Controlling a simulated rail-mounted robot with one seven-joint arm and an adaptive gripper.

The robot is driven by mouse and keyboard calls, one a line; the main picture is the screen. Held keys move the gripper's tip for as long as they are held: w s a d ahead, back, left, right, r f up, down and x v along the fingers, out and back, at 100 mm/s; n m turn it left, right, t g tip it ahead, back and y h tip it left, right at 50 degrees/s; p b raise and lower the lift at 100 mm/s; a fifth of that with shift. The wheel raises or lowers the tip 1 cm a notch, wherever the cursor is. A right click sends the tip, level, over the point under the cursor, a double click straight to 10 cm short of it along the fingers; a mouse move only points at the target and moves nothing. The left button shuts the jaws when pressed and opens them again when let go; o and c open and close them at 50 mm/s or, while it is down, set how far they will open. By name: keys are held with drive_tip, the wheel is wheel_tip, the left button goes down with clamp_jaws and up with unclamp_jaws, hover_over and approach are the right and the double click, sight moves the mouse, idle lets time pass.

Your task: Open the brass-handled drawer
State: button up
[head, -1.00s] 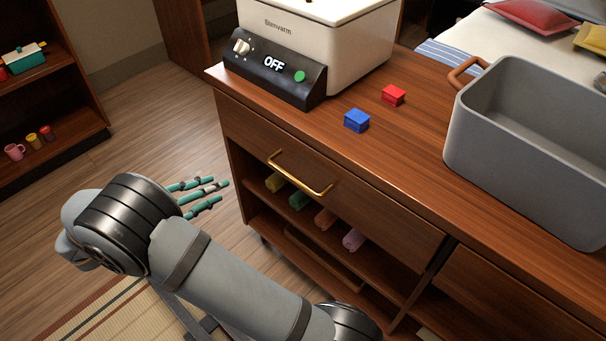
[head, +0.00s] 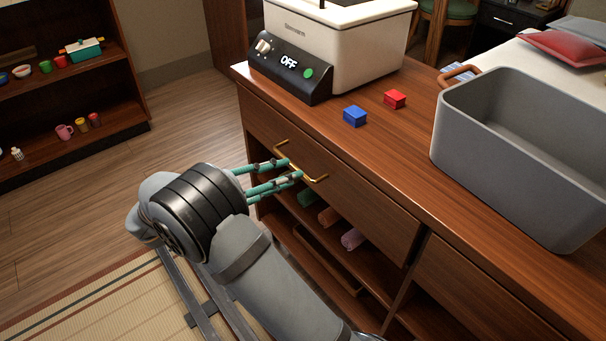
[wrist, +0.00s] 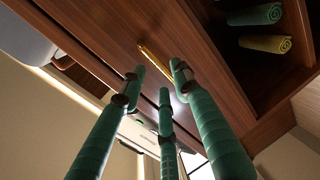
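The drawer (head: 365,195) has a plain wooden front under the countertop and looks closed. Its brass handle (head: 318,179) runs along the front in the head view; the fingertips hide its middle. My gripper (head: 294,168) has green jointed fingers pointing at the handle, with tips at or just before the bar. In the wrist view, my gripper (wrist: 158,75) has its fingers spread apart, and the brass handle (wrist: 146,50) shows just beyond and between their tips. The fingers look open; whether any touches the bar I cannot tell.
A cooker (head: 335,45) with an OFF panel, a blue block (head: 355,116), a red block (head: 395,99) and a grey bin (head: 510,165) stand on the countertop. Rolled cloths (head: 328,216) lie on the shelf below the drawer. Open floor (head: 190,110) lies left.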

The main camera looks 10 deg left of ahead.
drive_tip(key=b+x, duration=0.1)
drive_tip(key=x, duration=0.4)
drive_tip(key=c, duration=0.4)
drive_tip(key=c, duration=0.3)
clamp_jaws()
